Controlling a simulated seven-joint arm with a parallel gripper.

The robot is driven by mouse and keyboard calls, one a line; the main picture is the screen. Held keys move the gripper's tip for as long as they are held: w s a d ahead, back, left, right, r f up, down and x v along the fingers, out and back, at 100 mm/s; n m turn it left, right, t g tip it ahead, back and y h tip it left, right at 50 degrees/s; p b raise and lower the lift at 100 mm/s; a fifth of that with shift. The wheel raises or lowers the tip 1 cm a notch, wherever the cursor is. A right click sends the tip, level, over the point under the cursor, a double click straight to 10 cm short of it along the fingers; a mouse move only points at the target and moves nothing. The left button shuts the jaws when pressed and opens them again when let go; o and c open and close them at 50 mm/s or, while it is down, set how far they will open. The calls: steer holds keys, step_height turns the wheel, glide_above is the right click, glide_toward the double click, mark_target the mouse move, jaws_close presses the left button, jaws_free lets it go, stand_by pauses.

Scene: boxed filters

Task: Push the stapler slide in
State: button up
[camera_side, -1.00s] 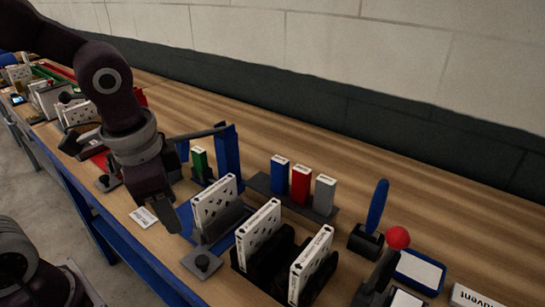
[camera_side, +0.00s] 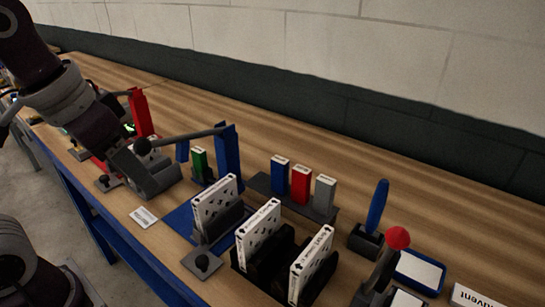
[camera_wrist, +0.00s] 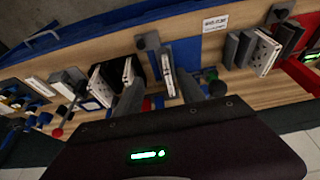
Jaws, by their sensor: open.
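A blue stapler station stands mid-bench in the side view, with a blue post (camera_side: 228,155) and a long lever ending in a black ball (camera_side: 143,147). On its blue base (camera_side: 178,220), a white patterned filter box (camera_side: 215,203) stands upright in a grey slide. A dark knob on a grey plate (camera_side: 202,263) is at the slide's front; the knob also shows in the wrist view (camera_wrist: 148,42). My gripper (camera_side: 158,180) is open and empty, left of the box and apart from it. In the wrist view, my gripper's fingers (camera_wrist: 160,95) show either side of the box (camera_wrist: 168,75).
Two more filter boxes stand in a black rack (camera_side: 280,250) to the right. Blue, red and grey small boxes (camera_side: 301,184) stand behind. A red-post station (camera_side: 141,115) is at the left, near my arm. A red-ball lever (camera_side: 397,238) stands at right.

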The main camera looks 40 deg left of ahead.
steer(key=w+f+g, duration=0.2)
steer(key=w, duration=0.4)
steer(key=g, duration=0.2)
glide_above(214, 201)
step_height(214, 201, down, 8)
steer(key=r, duration=0.1)
step_height(214, 201, down, 7)
steer(key=shift+s+d+f, duration=0.1)
step_height(214, 201, up, 17)
steer(key=d, duration=1.5)
steer(key=shift+w, duration=0.3)
steer(key=shift+f, duration=0.1)
